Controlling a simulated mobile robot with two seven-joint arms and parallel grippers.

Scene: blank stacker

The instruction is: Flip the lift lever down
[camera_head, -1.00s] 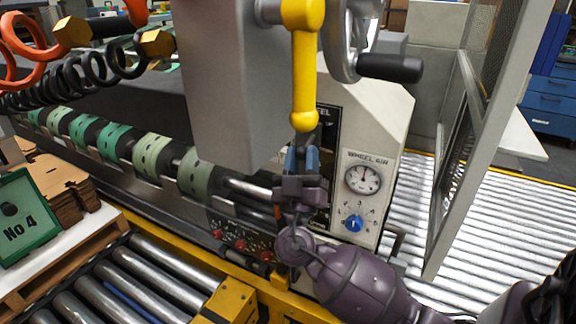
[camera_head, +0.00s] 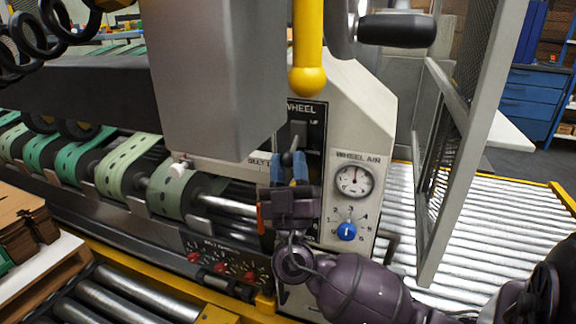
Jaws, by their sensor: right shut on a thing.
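My left gripper is not in view.
A large grey box (camera_head: 215,80) and a yellow round-ended handle (camera_head: 307,55) hang close above my right gripper. A gauge (camera_head: 354,181) and blue knob (camera_head: 346,232) are to its right. Red knobs (camera_head: 222,268) lie below left. A mesh guard (camera_head: 450,140) stands right.

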